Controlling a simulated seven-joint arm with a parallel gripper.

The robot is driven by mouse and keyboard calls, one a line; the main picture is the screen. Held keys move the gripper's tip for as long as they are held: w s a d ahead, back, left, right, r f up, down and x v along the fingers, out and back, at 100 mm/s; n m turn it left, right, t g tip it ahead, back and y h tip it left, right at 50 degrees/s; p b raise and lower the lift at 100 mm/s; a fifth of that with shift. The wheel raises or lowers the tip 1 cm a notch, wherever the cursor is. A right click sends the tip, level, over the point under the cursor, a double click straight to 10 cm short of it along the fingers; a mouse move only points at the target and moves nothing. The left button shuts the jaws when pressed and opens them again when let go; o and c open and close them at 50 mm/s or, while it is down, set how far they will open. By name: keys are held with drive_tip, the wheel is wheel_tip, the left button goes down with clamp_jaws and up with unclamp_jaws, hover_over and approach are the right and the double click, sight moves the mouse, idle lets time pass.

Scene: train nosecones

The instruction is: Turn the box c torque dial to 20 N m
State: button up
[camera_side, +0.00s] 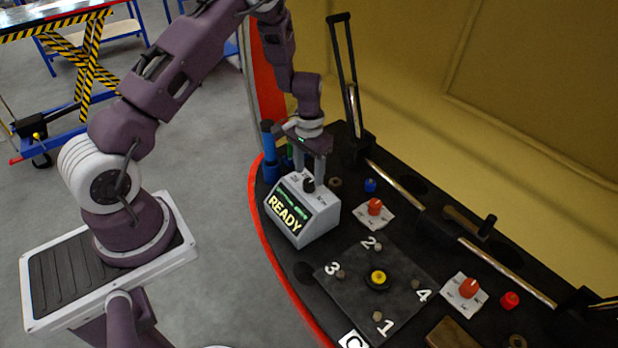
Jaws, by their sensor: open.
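The grey torque box (320,218) stands on the black work surface, with a lit display reading "READY" (285,214) on its sloped front. Its small dark dial (308,185) is on the top face, with tiny markings that I cannot read. My gripper (309,178) points down over the box with its fingers open, on either side of the dial. I cannot tell whether the fingers touch the dial. A white "C" label (353,341) lies at the front edge of the surface.
A dark plate (345,295) numbered 1 to 4 with a yellow-topped centre (378,278) lies right of the box. A tall black handle (345,70) rises behind.

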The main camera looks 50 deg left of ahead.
sight(309, 185)
drive_tip(key=shift+f, duration=1.4)
clamp_jaws()
drive_tip(key=shift+n, duration=0.3)
drive_tip(key=n, duration=0.3)
drive_tip(key=shift+n, duration=2.5)
unclamp_jaws()
